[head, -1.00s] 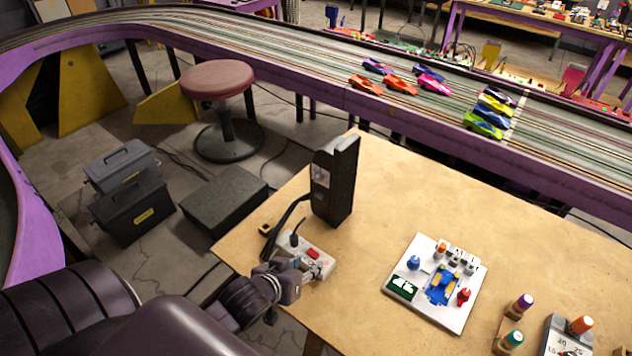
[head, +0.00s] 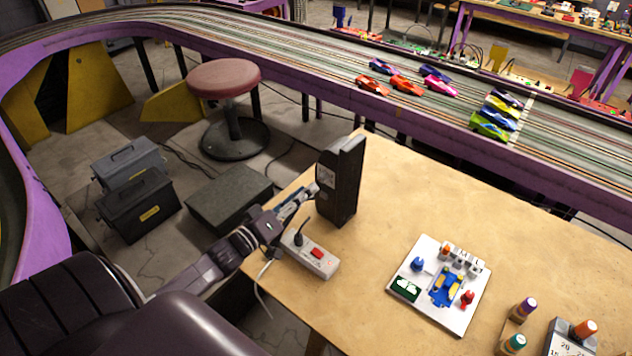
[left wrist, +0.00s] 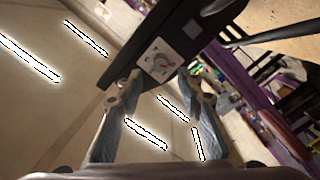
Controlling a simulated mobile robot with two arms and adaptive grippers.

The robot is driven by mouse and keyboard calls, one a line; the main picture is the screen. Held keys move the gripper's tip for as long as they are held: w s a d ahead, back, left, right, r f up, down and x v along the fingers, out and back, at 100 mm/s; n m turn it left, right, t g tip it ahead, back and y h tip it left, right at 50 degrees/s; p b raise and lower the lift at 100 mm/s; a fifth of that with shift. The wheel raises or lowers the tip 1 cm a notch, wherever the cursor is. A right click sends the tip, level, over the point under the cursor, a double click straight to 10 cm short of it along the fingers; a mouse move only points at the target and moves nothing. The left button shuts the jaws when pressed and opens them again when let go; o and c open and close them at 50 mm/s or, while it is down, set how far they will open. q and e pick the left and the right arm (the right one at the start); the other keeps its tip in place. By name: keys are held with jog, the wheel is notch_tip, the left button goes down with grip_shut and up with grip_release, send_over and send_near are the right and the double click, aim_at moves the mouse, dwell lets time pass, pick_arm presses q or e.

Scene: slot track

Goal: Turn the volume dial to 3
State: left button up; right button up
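A black speaker-like box (head: 342,185) stands upright near the left edge of the wooden table. The dial's marks are too small to read. My left gripper (head: 303,194) is at the left side of the box. In the left wrist view my left gripper (left wrist: 160,85) is open, its two fingertips apart on either side of the panel's lower edge. Whether they touch the box cannot be told. My right gripper is not in view.
A white power strip (head: 313,258) with a red switch and a plug lies just below the box. A white board (head: 462,313) with a blue car and small parts lies further right. The slot track (head: 420,125) runs behind the table.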

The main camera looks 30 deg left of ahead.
aim_at(320, 179)
pick_arm(q)
jog(key=shift+w+d+p, duration=0.15)
jog(key=shift+w+d, duration=0.05)
jog(key=shift+w, duration=1.15)
jog(key=shift+w+d+p, duration=0.15)
jog(key=shift+w, duration=1.15)
grip_shut()
